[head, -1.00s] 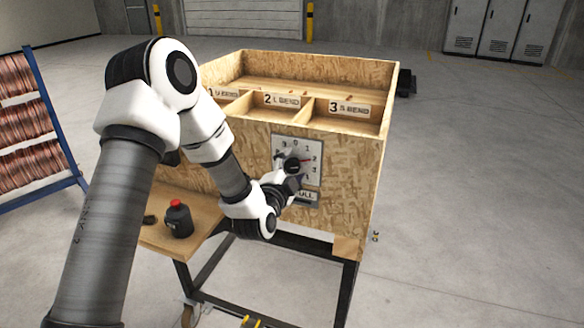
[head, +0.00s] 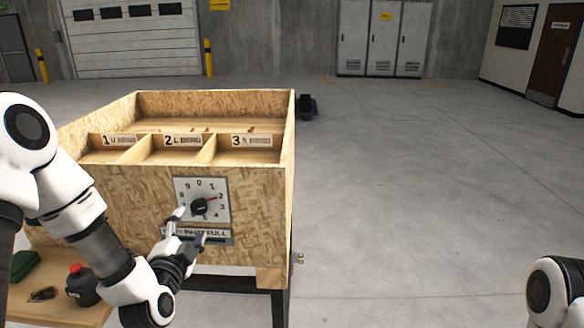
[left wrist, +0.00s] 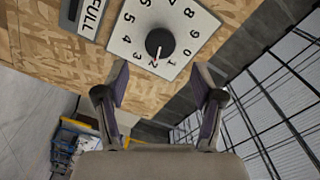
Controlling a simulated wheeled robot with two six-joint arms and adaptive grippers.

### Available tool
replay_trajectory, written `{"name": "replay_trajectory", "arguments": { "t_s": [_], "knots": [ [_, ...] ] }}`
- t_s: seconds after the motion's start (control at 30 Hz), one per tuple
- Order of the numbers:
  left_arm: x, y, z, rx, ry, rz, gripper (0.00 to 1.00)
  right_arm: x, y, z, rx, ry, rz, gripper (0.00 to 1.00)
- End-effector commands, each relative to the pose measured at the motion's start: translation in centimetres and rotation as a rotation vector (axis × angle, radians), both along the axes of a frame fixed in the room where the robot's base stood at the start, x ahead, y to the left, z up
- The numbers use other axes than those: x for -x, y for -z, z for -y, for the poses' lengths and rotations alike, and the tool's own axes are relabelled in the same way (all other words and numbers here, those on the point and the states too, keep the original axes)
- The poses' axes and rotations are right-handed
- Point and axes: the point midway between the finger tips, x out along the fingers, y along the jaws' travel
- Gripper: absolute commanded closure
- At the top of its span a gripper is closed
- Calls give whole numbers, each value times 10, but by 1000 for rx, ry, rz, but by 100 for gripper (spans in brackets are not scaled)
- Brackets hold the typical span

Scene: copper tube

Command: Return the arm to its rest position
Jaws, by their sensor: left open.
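My left gripper (head: 189,229) is open and empty, just in front of the wooden box's dial panel in the head view. In the left wrist view its two fingers (left wrist: 161,82) stand wide apart, with the black dial knob (left wrist: 160,42) beyond them and nothing between them. The knob also shows in the head view (head: 199,207), its red pointer by the 2 on the white number plate (head: 218,187). My left arm comes in from the left edge. Part of my right arm shows at the lower right edge; its gripper is out of view.
The wooden box (head: 262,220) has three labelled compartments on top and stands on a dark-legged table. A dark bottle with a red cap (head: 82,287) and a green item (head: 24,263) are on the wooden shelf at left. The floor to the right is clear.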

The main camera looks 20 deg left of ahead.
Motion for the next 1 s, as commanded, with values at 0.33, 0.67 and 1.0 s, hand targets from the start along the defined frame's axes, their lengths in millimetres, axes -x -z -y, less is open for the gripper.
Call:
{"name": "replay_trajectory", "arguments": {
  "t_s": [0.33, 0.67, 1.0],
  "knots": [
    [47, 170, 58, -60, 151, -420, 32, 0, 0, 0, 0, 0, 0, 0],
    [250, 353, 122, 626, -164, -1222, 32, 0, 0, 0, 0, 0, 0, 0],
    [301, 357, 121, 1005, -677, -1271, 32, 0, 0, 0, 0, 0, 0, 0]
  ]
}}
